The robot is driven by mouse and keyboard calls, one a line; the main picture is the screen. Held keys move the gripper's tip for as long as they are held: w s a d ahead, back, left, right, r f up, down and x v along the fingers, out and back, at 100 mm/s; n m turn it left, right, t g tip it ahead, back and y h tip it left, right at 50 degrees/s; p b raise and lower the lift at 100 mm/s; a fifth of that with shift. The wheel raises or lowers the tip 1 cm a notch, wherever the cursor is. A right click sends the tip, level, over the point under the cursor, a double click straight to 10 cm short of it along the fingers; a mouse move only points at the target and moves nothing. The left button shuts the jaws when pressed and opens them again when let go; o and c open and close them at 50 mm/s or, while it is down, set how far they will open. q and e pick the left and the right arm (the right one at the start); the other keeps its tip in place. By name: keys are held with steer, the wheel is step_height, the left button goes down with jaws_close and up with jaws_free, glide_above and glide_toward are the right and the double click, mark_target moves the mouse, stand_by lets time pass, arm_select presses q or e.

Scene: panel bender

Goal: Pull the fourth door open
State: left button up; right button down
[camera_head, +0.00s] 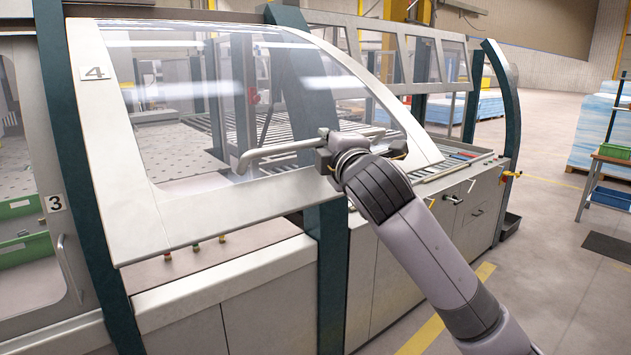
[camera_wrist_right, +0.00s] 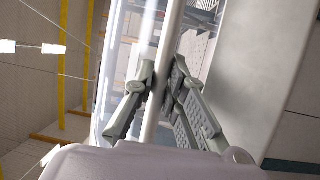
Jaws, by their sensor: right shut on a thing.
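The fourth door (camera_head: 140,170) is a large curved clear panel in a pale frame, marked with a "4" label (camera_head: 95,73) at its upper left. Its lower edge stands out from the machine body, over the dark green post. A light bar handle (camera_head: 285,152) runs across its lower right part. My right gripper (camera_head: 325,150) is at the right part of this handle. In the right wrist view the handle bar (camera_wrist_right: 165,70) passes between the fingers of the gripper (camera_wrist_right: 155,95), which are shut on it. My left gripper is not in view.
Door 3 (camera_head: 62,255) is at the left with its own handle. Buttons (camera_head: 195,248) sit on the ledge below door 4. A lower cabinet (camera_head: 455,215) with handles is at the right. Open floor (camera_head: 545,270) lies right of the machine, before a shelf with blue bins (camera_head: 612,196).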

steer(key=s+d+r, duration=0.1)
steer(key=s+r, duration=0.1)
steer(key=r, duration=0.8)
steer(key=s+d+r+g, duration=0.1)
steer(key=s+d+r, duration=0.1)
steer(key=r, duration=0.9)
steer(key=shift+r+n+p, duration=0.15)
steer(key=shift+n+p, duration=0.15)
steer(key=c, duration=1.6)
jaws_free()
steer(key=shift+w+a, duration=0.15)
steer(key=shift+s, duration=0.2)
steer(key=v, duration=1.1)
steer(key=shift+s, duration=0.35)
steer(key=shift+s+r, duration=0.1)
steer(key=shift+r, duration=0.05)
